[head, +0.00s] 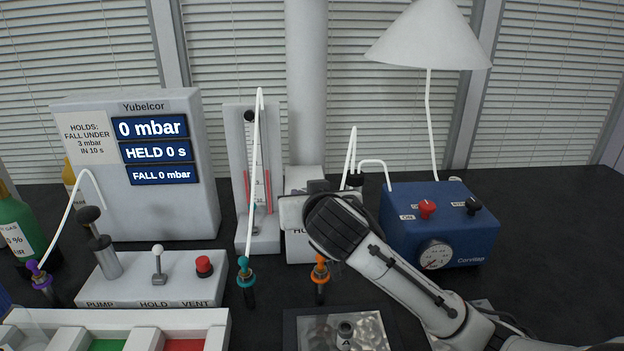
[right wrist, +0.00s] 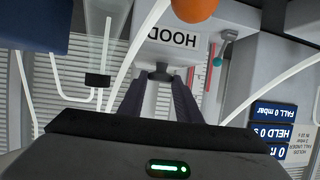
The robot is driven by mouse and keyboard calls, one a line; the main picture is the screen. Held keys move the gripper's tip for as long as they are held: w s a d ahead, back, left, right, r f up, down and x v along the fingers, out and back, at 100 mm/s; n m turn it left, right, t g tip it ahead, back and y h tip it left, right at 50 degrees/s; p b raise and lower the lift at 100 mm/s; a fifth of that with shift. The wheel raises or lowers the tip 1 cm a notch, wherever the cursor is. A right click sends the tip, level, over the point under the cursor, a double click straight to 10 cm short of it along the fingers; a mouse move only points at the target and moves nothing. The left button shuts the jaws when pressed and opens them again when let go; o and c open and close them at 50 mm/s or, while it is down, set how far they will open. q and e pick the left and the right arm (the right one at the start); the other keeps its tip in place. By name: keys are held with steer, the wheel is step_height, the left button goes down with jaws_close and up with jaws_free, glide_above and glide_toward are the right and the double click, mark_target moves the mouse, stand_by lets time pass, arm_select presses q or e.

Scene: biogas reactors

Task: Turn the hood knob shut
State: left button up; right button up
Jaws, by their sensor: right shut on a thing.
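The white hood box (head: 303,250) stands at the centre of the bench in the head view, partly hidden by my right gripper. Its HOOD label is upside down in the right wrist view, where the box (right wrist: 207,18) fills the top centre. The dark hood knob (right wrist: 160,74) sits just below that label in the picture, between my fingertips. My right gripper (right wrist: 160,84) is shut on the knob. In the head view my right wrist covers the knob, so its turn angle is hard to tell. My left gripper is out of view.
A blue Corvilap unit (head: 470,235) stands right of the hood box. A gauge stand (head: 242,225) and the Yubelcor display (head: 85,205), reading 0 mbar, stand left. Teal (head: 245,272) and orange (head: 320,272) connectors and white tubes are close to my right gripper.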

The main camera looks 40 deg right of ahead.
steer(key=shift+w+a+m+g+h+p, duration=0.15)
steer(key=shift+a+m+g+h+p, duration=0.2)
steer(key=shift+m+g+h+p, duration=0.4)
steer(key=shift+a+m+g+h, duration=0.1)
steer(key=shift+m+g+h, duration=0.15)
steer(key=shift+m+h, duration=0.35)
steer(key=m+g+h, duration=0.2)
steer(key=m, duration=0.1)
steer(key=shift+w+a+f, duration=0.15)
steer(key=shift+w+a, duration=0.05)
steer(key=shift+w, duration=0.1)
steer(key=m+g+h, duration=0.1)
steer(key=g, duration=0.1)
steer(key=m+g+h+b, duration=0.1)
steer(key=m, duration=0.1)
steer(key=shift+w+g+b, duration=0.3)
steer(key=shift+w+g, duration=0.05)
steer(key=shift+g, duration=0.05)
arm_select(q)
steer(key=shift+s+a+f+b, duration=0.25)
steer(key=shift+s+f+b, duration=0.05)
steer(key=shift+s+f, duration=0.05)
arm_select(e)
steer(key=shift+a+m+g, duration=0.1)
steer(key=shift+m+g, duration=0.5)
steer(key=shift+m, duration=0.05)
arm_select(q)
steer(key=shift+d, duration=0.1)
arm_select(e)
steer(key=shift+h, duration=0.25)
